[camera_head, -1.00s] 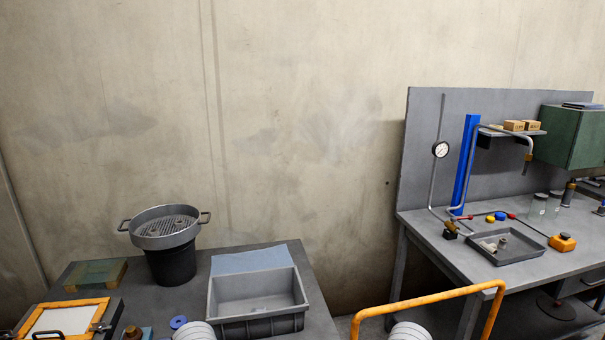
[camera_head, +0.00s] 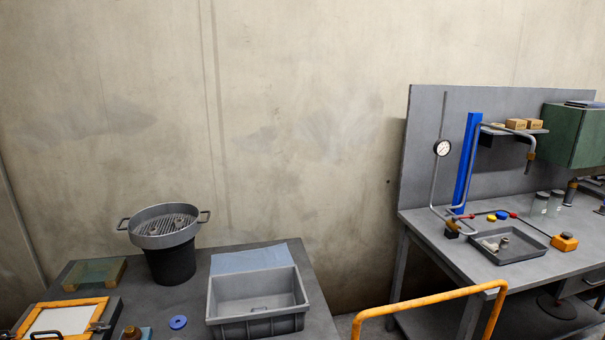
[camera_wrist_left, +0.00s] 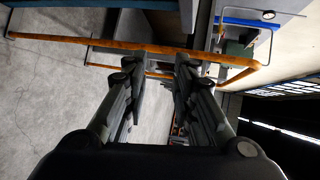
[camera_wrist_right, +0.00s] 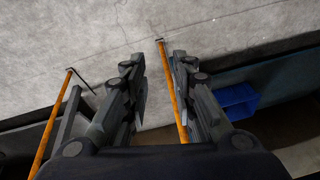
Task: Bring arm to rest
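Neither gripper shows in the head view. In the left wrist view my left gripper (camera_wrist_left: 160,90) has its two fingers apart, with nothing between them; an orange rail (camera_wrist_left: 120,44) and the grey floor lie beyond. In the right wrist view my right gripper (camera_wrist_right: 158,85) also has its fingers apart and is empty. An orange bar (camera_wrist_right: 172,95) shows beyond the gap between the right fingers; I cannot tell how far away it is.
The left bench holds a grey bin (camera_head: 257,325), a pot with a strainer (camera_head: 165,240), an orange-framed screen (camera_head: 62,318) and a blue ring (camera_head: 178,322). An orange rail (camera_head: 430,299) stands before the right bench (camera_head: 450,260). A blue bin (camera_wrist_right: 237,101) shows in the right wrist view.

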